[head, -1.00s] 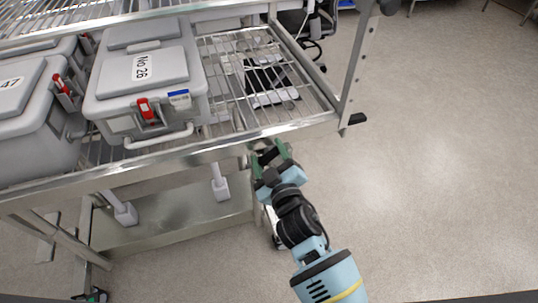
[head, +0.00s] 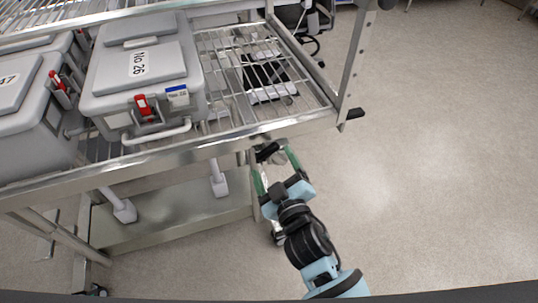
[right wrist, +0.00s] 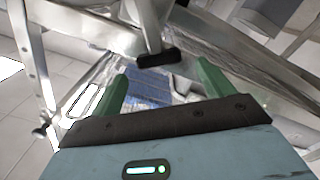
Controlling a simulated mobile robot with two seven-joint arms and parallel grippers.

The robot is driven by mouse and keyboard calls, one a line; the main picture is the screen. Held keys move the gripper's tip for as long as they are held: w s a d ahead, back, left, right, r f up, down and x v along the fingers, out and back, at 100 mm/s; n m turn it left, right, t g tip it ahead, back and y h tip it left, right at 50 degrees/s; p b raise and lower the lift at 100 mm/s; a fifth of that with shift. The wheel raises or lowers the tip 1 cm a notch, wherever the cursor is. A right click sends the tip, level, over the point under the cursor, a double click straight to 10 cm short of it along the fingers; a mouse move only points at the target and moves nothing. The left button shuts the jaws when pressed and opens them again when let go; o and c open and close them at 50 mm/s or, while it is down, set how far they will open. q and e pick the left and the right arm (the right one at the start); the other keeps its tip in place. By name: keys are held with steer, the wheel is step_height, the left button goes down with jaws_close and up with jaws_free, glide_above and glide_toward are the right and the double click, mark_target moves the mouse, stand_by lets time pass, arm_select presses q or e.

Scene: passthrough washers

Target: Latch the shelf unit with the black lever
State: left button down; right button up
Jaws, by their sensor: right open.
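The metal shelf unit (head: 205,153) fills the upper left of the head view. A black lever (head: 267,152) sits under its front edge near the right corner. My right gripper (head: 271,156) is open just below that corner, its green fingers pointing up at the shelf, with the lever between or just beyond the fingertips. In the right wrist view the black lever (right wrist: 158,59) lies across the gap between the open fingers (right wrist: 162,75); I see no grip on it. Another black piece (head: 352,114) sticks out at the right upright. My left gripper is not in view.
A grey box labelled No 26 (head: 140,65) and another grey box (head: 25,110) stand on the shelf. Dark and white items (head: 268,80) lie beyond or below the wire rack. A lower metal shelf (head: 175,215) is underneath. The floor at right (head: 430,160) is clear.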

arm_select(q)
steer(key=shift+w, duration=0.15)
arm_select(e)
steer(key=v, duration=0.2)
steer(key=shift+s+d, duration=0.1)
steer(key=shift+s, duration=0.25)
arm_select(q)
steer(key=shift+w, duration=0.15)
